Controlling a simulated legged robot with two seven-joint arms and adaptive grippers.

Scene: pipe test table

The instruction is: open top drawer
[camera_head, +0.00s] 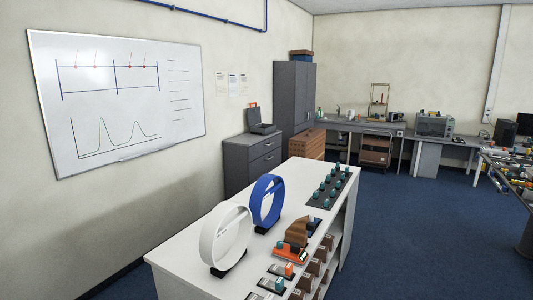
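A grey drawer cabinet (252,163) stands against the left wall, beyond the white table. Its top drawer (264,147) looks shut, with a handle on its front. Further drawer fronts lie below it, and the lowest part is partly hidden behind the white table. A dark case with an orange part (262,127) sits on top of the cabinet. Neither of my grippers is in view.
A white table (180,262) fills the near middle, holding a white ring (205,238), a blue ring (257,203) and a dark tray of teal-topped parts (315,188). A tall grey cabinet (291,95) stands behind the drawer cabinet. Blue floor (400,230) is clear on the right.

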